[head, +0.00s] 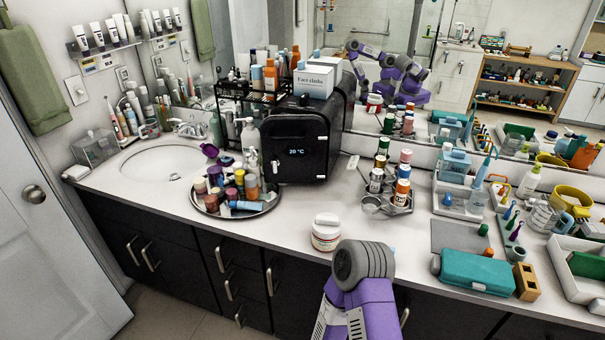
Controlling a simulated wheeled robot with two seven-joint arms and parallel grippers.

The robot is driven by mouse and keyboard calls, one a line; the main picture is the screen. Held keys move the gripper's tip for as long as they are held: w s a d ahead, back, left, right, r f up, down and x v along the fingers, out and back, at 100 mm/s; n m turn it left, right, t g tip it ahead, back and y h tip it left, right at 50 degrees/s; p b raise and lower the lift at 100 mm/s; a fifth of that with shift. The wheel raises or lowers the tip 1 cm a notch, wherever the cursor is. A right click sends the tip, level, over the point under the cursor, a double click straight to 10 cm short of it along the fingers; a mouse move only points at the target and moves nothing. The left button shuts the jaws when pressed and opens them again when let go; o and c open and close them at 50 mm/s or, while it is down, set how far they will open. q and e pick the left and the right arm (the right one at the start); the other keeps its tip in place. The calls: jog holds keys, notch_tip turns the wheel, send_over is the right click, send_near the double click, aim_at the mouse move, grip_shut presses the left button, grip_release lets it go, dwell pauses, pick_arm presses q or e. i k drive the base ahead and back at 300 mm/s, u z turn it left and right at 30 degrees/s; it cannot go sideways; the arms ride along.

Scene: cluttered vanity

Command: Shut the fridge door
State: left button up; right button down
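The fridge is a small black box (340,118) standing on the counter against the mirror. Its door (298,165) faces me, with a lit display reading 20 °C and a small light handle on its left side. Two light hinge-like pieces show at the door's right edge. The door looks about flush with the body; I cannot tell whether a narrow gap is left. A purple and grey link of my arm comes up at the bottom centre, in front of the counter and apart from the fridge. Neither gripper's fingers can be seen.
A round tray (238,212) crowded with bottles stands close in front-left of the fridge. A white jar (326,232) sits near the counter's front edge. Bare counter lies right of the door.

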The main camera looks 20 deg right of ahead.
aim_at(299, 142)
jog(key=z, duration=0.4)
jog(key=k, duration=0.85)
jog(key=u, duration=0.4)
jog(key=i, duration=1.5)
jog(key=z, duration=0.65)
